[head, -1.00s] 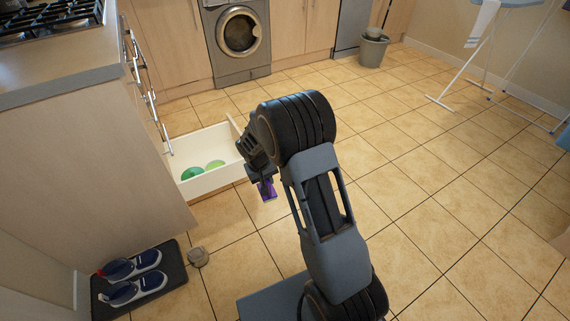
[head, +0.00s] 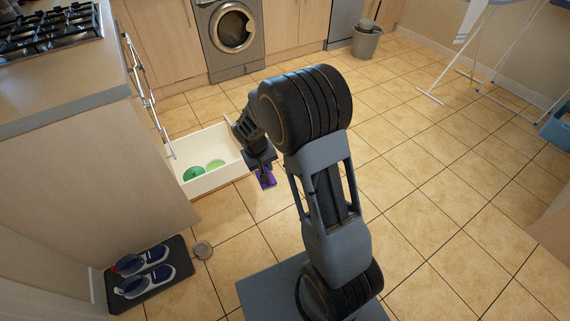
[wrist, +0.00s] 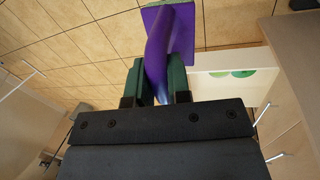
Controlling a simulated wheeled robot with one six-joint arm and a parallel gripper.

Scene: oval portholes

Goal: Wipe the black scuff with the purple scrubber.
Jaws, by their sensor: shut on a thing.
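My gripper (head: 262,160) is shut on the purple scrubber (head: 266,179) and holds it above the floor, beside the open drawer. In the wrist view my gripper (wrist: 160,78) has its two green fingers on either side of the handle of the purple scrubber (wrist: 182,25), whose flat pad points away from the jaws. I see no black scuff in either view. My arm hides part of the floor behind it.
An open white drawer (head: 212,180) holds green bowl-like things (head: 194,173). A grey bin (head: 367,43) and a drying rack (head: 478,75) stand farther back.

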